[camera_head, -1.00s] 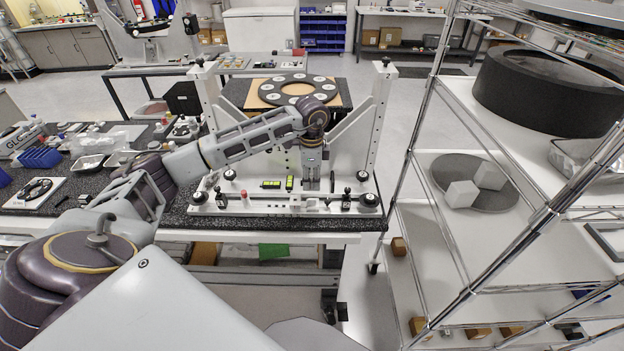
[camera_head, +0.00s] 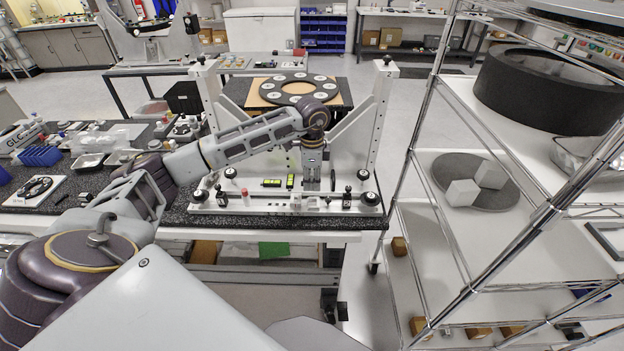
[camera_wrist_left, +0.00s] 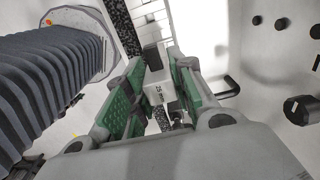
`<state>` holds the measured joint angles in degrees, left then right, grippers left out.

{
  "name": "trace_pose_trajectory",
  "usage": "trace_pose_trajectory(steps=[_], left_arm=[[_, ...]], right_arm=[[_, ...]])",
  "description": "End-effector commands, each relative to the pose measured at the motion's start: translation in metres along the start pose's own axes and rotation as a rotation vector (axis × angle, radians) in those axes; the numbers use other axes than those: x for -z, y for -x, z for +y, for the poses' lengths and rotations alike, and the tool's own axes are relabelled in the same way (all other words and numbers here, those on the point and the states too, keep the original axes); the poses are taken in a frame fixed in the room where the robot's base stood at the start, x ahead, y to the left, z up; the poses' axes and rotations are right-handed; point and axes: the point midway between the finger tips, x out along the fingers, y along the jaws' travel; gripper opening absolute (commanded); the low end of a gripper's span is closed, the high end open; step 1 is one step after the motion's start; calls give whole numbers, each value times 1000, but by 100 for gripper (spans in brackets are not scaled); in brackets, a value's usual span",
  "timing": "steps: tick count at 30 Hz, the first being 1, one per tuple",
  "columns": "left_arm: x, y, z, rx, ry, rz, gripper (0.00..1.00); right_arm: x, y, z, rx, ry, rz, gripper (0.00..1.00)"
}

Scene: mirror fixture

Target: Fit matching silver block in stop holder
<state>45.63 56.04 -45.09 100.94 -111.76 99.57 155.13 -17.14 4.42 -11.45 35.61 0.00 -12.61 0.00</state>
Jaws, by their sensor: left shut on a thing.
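My left gripper (camera_head: 311,184) points down over the front of the white mirror fixture (camera_head: 222,204). In the left wrist view its green-padded fingers (camera_wrist_left: 158,98) are closed on a small silver-grey block (camera_wrist_left: 160,90) with dark markings on its face. In the head view the block is too small and hidden to make out between the fingers. I cannot tell whether it touches the fixture, and I cannot pick out the stop holder clearly. My right gripper is not in view.
Yellow-green levels (camera_head: 271,183) and a small red-topped piece (camera_head: 245,197) are on the fixture left of the gripper. Black knobs (camera_head: 369,198) line its front. An upright post (camera_head: 376,120) stands on the right. A wire shelf (camera_head: 440,200) stands farther right.

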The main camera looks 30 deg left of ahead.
Motion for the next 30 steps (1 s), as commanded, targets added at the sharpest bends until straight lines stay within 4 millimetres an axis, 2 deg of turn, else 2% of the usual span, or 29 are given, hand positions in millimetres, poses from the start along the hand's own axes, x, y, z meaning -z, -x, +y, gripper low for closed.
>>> trace_pose_trajectory(steps=[30], left_arm=[[0,-32,0,0,0,0,0]], right_arm=[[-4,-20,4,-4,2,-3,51]])
